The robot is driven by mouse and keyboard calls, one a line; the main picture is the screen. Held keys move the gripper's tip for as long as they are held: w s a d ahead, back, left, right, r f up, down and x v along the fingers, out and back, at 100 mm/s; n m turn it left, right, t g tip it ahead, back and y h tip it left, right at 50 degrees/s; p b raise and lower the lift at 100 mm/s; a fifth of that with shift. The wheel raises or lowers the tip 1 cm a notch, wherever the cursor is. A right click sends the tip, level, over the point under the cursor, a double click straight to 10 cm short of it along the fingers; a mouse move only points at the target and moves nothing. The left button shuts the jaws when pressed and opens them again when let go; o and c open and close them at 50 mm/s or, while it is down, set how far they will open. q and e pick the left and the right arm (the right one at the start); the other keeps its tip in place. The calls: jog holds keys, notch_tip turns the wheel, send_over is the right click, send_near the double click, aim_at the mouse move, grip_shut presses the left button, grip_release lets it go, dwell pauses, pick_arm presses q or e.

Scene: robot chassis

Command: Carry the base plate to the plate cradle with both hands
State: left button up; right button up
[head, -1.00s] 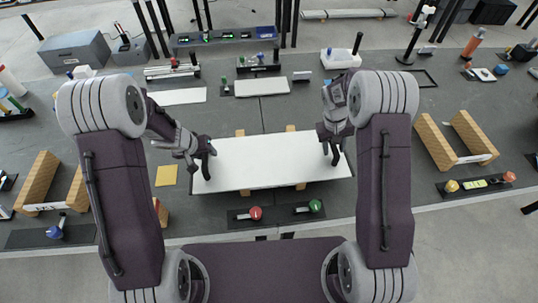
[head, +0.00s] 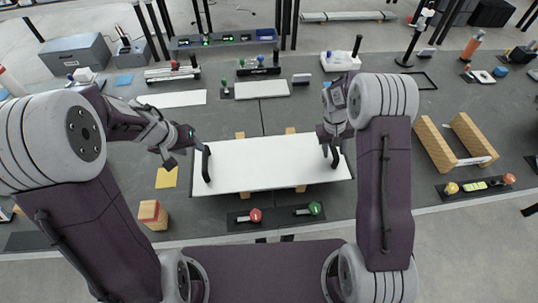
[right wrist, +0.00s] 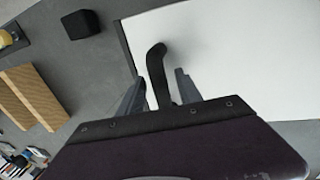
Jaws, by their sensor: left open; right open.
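The white base plate (head: 265,163) lies flat across two wooden bars (head: 301,187) near the front of the grey table. A black handle (head: 206,163) stands at its left end, and another black handle (head: 335,157) at its right end. My left gripper (head: 180,150) is open and empty, just left of the left handle and apart from it. My right gripper (head: 331,146) is at the right handle. In the right wrist view, my open right fingers (right wrist: 160,93) stand either side of that handle (right wrist: 157,68). A pair of wooden rails (head: 456,140), possibly the plate cradle, stands at the right.
Red and green knobs (head: 255,215) sit at the front edge. White bars and trays (head: 262,89) lie behind. Bare table separates the plate from the right rails.

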notch_tip(320, 180, up, 12)
jog(key=a, duration=0.2)
jog(key=shift+a, duration=0.2)
jog(key=shift+s+f, duration=0.1)
dwell(0.3)
